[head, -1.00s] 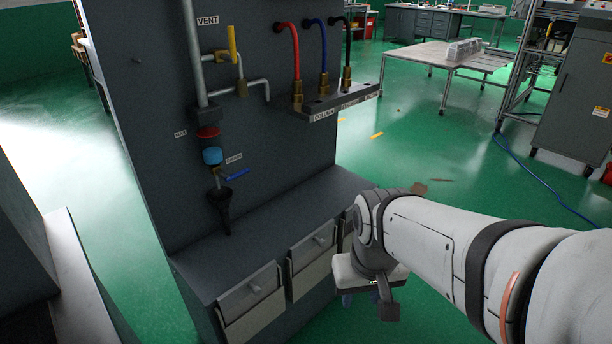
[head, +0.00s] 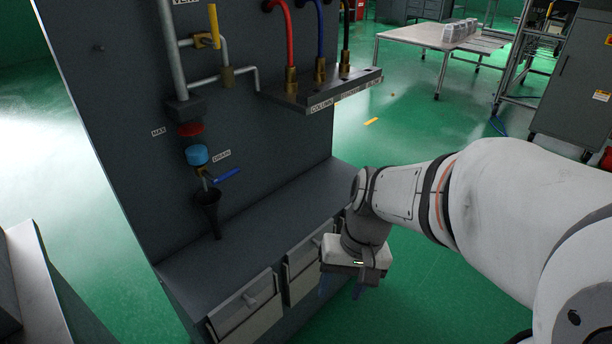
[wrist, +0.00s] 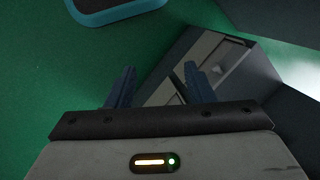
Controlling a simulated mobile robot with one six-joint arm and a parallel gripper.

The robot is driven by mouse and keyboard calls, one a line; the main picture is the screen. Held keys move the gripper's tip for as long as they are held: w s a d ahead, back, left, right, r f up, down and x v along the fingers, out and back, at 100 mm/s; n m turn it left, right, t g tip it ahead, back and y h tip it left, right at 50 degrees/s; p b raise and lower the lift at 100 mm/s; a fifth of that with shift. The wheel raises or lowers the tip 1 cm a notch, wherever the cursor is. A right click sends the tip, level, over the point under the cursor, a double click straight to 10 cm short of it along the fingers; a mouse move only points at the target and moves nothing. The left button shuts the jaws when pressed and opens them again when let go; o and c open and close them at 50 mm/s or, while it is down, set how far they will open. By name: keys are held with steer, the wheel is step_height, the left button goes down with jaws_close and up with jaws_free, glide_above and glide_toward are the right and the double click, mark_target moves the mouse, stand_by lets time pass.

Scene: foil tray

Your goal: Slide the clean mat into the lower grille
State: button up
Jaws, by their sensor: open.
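My gripper (head: 341,290) hangs over the green floor at the front right corner of the grey bench, in the head view. Its two blue fingers are apart with nothing seen between them; they also show in the wrist view (wrist: 159,80). I cannot make out a clean mat or a lower grille for certain. A dark, flat-looking piece with a rounded teal rim (wrist: 118,17) is cut off at the top of the wrist view, beyond the fingers and apart from them; I cannot tell what it is.
The grey bench (head: 270,235) has light drawer fronts (head: 243,306) and a tall back panel with pipes, valves and a black funnel (head: 209,210). A shelf (head: 325,92) with hose fittings juts out. A table (head: 425,36) stands behind. Green floor is open right of the bench.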

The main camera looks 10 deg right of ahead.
steer(key=w+a+f+m+y+b, duration=0.5)
steer(key=w+f+m+y, duration=0.35)
steer(key=f+y, duration=0.2)
steer(key=w+d+f+m+t+h+b, duration=0.2)
steer(key=w+d+f+m+t+b, duration=0.3)
steer(key=w+d+f+m+t, duration=0.9)
steer(key=w+a+t+b, duration=0.1)
steer(key=w+a, duration=0.4)
steer(key=shift+w+a+r+b, duration=0.2)
steer(key=shift+r+b, duration=0.1)
steer(key=shift+r, duration=0.15)
steer(key=shift+c, duration=0.2)
jaws_close()
